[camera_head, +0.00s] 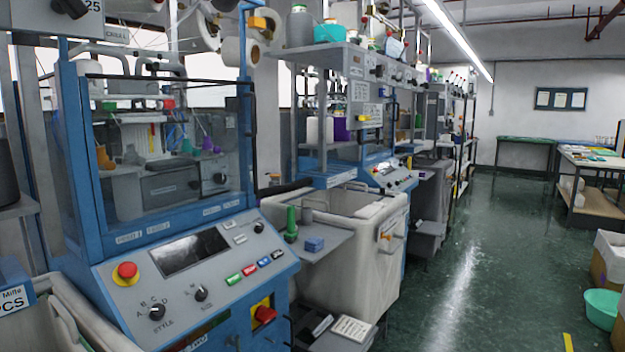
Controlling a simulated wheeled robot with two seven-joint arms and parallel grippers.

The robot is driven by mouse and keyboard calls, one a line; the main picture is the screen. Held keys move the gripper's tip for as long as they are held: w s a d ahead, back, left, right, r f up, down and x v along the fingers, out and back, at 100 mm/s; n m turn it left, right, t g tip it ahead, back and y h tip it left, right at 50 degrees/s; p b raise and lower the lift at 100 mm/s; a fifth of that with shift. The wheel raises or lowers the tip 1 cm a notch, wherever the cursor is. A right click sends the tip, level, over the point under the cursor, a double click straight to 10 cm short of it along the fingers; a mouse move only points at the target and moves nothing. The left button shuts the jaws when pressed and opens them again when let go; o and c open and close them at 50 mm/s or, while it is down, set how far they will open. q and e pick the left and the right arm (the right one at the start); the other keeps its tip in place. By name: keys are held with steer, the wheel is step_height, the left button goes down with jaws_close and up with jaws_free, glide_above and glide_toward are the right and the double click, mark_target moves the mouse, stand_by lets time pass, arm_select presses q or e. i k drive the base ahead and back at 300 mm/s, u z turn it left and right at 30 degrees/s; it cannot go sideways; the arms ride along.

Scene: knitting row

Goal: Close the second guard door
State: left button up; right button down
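The nearest knitting machine (190,270) is blue and grey, with a clear guard door (165,165) in a blue frame above its sloped control panel. This door appears to cover the front, and knitting parts show through it. A second blue and grey machine (375,172) stands behind it along the row. Its guard area (342,125) shows a purple cone (341,129) inside. I cannot tell how far its guard door is open or shut, as it is small and partly hidden. Neither of my grippers is in view.
A pale bin (350,260) and a grey shelf (312,243) with a green cone stand between the machines. A green floor aisle (480,255) is clear to the right. Boxes (608,262), a green basin (602,308) and a table (590,170) line the right side.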

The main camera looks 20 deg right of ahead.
mark_target(84, 91)
steer(key=z, duration=1.2)
steer(key=i, duration=1.3)
steer(key=u, duration=2.5)
